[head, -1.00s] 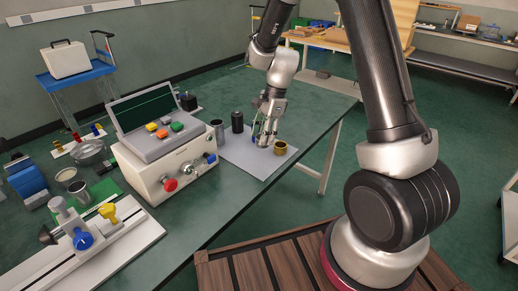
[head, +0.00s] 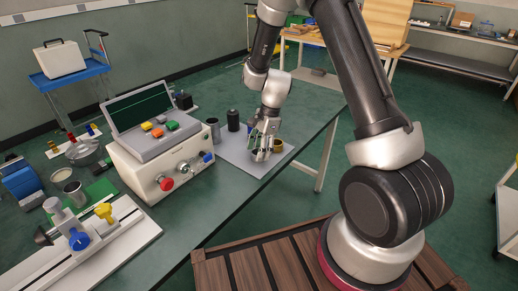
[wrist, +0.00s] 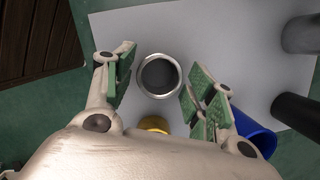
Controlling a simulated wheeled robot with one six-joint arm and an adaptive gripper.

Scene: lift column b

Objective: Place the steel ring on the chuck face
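The steel ring (wrist: 141,83) has a bright round rim and a dark inside. In the wrist view it stands on the grey mat between my two fingers, with space on both sides. My gripper (wrist: 160,86) is open around it, not visibly touching; in the head view my gripper (head: 262,153) is low over the mat and hides most of the ring. I cannot single out the chuck face for certain; a silver round fitting (head: 184,168) is on the front of the cream machine (head: 140,175).
A brass ring (head: 278,145) is close to my gripper. A grey cylinder (head: 213,124) and a black cylinder (head: 233,121) stand at the mat's (head: 240,155) back. A white rail fixture (head: 120,235) lies front left.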

